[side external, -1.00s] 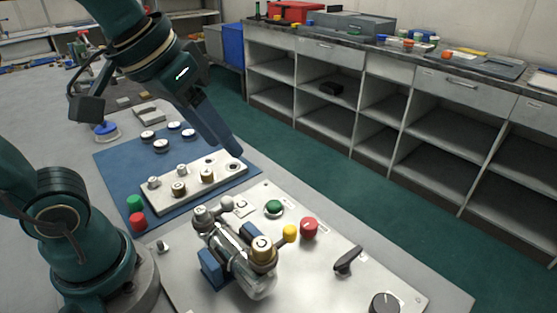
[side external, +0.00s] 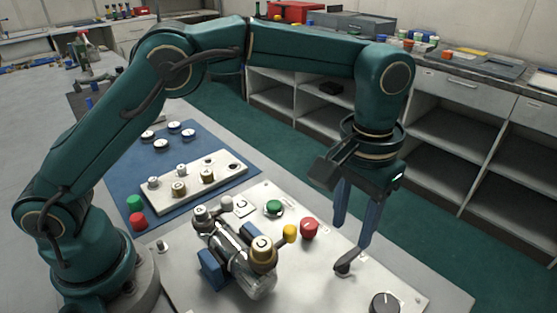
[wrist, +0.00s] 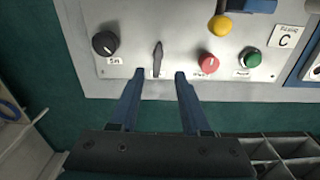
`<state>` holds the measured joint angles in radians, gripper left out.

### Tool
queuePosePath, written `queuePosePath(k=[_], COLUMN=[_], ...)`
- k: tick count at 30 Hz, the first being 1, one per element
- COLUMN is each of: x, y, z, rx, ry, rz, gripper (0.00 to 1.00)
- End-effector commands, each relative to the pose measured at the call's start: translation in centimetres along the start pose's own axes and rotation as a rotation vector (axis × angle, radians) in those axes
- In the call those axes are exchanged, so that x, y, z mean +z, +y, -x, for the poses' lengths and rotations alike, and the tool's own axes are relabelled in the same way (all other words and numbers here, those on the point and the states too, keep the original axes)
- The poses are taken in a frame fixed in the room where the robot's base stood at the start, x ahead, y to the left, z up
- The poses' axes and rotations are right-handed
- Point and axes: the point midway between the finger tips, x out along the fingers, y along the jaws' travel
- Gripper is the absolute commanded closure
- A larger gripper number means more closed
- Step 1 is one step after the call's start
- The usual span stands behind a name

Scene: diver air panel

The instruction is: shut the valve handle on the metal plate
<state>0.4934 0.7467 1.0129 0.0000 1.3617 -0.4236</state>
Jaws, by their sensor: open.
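The valve handle (side external: 344,267) is a black lever on the light metal plate (side external: 310,285), toward the plate's far right part. In the wrist view the valve handle (wrist: 157,58) points along the picture's vertical. My gripper (side external: 351,240) is open and points down at the handle, its blue fingers apart. In the wrist view my gripper (wrist: 157,76) has one fingertip to each side of the handle's line, with the handle just beyond the tips. A finger hides part of the handle in the side view. I cannot tell whether they touch.
A black knob (side external: 384,303) sits to the handle's right in the side view, and a red button (side external: 309,227) and green button (side external: 273,207) to its left. A metal cylinder with a yellow-tipped lever (side external: 290,233) stands on the plate. A blue mat (side external: 120,158) lies beyond.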

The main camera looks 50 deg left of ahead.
Motion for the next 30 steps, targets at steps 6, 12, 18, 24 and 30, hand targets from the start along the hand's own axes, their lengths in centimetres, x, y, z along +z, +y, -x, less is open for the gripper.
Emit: queuePosePath(k=[6, 12, 18, 24, 30], x=[0.6, 0.7, 0.6, 0.6, 0.6], y=[0.4, 0.4, 0.4, 0.4, 0.4], z=[-2.4, -4.8, -5.9, -5.9, -5.8], rx=[-0.01, -0.009, -0.008, -0.008, -0.008], ry=[-0.024, -0.022, -0.02, -0.019, -0.018], rz=[-0.018, -0.018, -0.017, -0.017, -0.017], gripper=[0.53, 0.53, 0.53, 0.53, 1.0])
